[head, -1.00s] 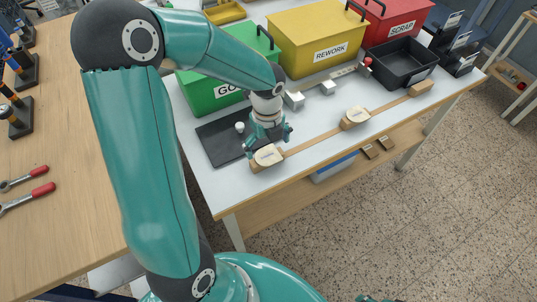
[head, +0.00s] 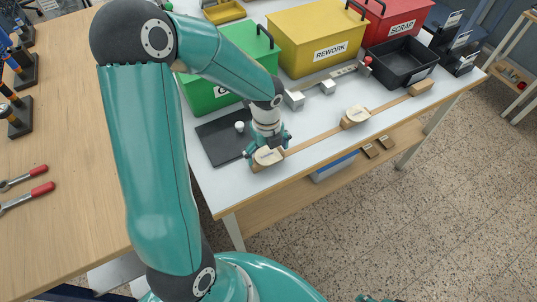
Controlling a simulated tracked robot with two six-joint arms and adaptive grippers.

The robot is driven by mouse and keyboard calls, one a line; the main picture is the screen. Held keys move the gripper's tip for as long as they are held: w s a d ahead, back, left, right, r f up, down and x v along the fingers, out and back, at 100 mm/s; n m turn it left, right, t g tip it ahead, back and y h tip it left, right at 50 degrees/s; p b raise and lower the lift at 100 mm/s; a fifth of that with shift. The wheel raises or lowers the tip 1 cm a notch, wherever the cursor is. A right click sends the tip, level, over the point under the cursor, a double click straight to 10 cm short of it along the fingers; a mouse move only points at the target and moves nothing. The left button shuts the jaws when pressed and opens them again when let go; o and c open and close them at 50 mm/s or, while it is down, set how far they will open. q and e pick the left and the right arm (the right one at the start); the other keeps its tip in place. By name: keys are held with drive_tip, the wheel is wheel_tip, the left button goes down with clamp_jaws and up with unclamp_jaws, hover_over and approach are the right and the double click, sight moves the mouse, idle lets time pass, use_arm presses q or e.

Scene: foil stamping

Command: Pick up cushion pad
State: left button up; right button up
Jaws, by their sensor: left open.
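A cream, rounded pad with a small label (head: 268,157) sits on the left end of a wooden strip on the white table; it appears to be the cushion pad. A similar cream pad (head: 355,115) sits farther right along the strip. My left gripper (head: 268,149) is open, pointing down just above and behind the left pad, with its fingers spread to either side. The fingers hide part of the pad's far side, and I cannot tell whether they touch it.
A dark mat (head: 217,150) with a small white knob (head: 239,127) lies left of the gripper. Green (head: 212,92), yellow (head: 318,35) and red (head: 395,20) bins stand behind. A black tray (head: 400,64) is at right. The wooden strip (head: 313,142) runs near the table's front edge.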

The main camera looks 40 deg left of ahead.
use_arm(q)
drive_tip(key=c, duration=0.8)
